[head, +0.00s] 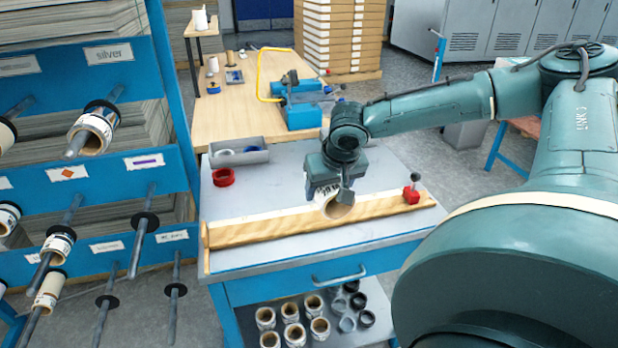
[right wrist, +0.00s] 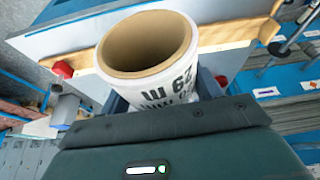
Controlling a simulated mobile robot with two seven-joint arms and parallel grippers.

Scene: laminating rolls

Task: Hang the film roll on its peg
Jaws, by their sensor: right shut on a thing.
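The film roll (head: 336,205) is white with black print and a brown cardboard core. My right gripper (head: 334,188) is shut on it above the cart top, near the wooden rail. In the right wrist view the roll (right wrist: 150,62) stands between the jaws, its open core end facing the camera. The blue rack at the left has dark pegs. A peg beside the purple-striped label (head: 142,245) is bare, as are two lower pegs (head: 105,312) and (head: 174,290). Which peg belongs to this roll cannot be told. My left gripper is out of view.
Other pegs carry rolls, such as one under the silver label (head: 90,132). The wooden rail (head: 270,229) crosses the cart, with a red clamp (head: 411,194) at its right end. Several rolls stand on the lower shelf.

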